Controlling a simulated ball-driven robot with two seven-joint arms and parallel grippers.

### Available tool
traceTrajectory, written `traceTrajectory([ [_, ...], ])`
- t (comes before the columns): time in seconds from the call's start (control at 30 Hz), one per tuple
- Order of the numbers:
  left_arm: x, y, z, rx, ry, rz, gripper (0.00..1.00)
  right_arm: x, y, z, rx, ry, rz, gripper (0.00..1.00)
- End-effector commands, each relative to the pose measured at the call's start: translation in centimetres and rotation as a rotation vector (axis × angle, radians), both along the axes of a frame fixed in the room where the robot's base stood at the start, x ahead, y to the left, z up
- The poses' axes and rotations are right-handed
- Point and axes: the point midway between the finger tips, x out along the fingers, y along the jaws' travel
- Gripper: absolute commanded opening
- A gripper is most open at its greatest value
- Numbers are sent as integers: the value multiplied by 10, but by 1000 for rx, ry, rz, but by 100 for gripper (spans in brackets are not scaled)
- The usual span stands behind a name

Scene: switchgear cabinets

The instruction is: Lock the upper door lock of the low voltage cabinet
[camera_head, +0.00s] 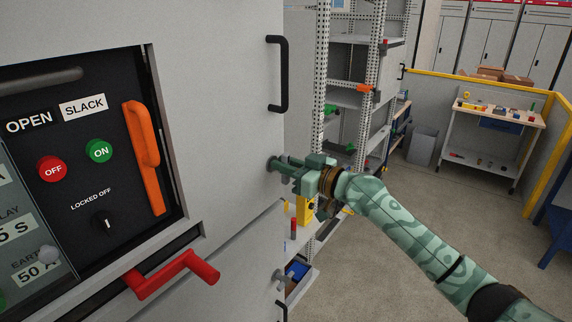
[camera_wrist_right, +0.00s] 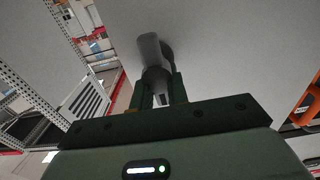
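The grey low voltage cabinet (camera_head: 225,110) fills the left of the head view. Its upper door lock is at the door's right edge, mostly hidden by my right gripper (camera_head: 278,165) in that view. In the right wrist view the upper door lock (camera_wrist_right: 150,52) is a grey knob with an elongated handle. The fingers of my right gripper (camera_wrist_right: 160,92) stand on both sides of the lock and look closed on it. Another grey lock (camera_head: 307,276) shows lower down on the cabinet. My left gripper is not in view.
A black door handle (camera_head: 278,75) sits above the lock. An orange handle (camera_head: 145,150) and a red handle (camera_head: 172,275) stick out of the front panel. A perforated shelf rack (camera_head: 350,60) stands behind the cabinet. Open floor lies right, before a workbench (camera_head: 492,120).

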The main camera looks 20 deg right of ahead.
Motion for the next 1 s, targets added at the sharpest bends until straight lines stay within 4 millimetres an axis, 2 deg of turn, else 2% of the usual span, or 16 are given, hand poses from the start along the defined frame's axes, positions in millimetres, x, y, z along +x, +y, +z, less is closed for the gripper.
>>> traceTrajectory([
  [0.47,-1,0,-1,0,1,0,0,0,-1,0,50,39,-1,0],
  [1.0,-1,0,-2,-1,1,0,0,4,-5,-1,402,311,-1,0],
])
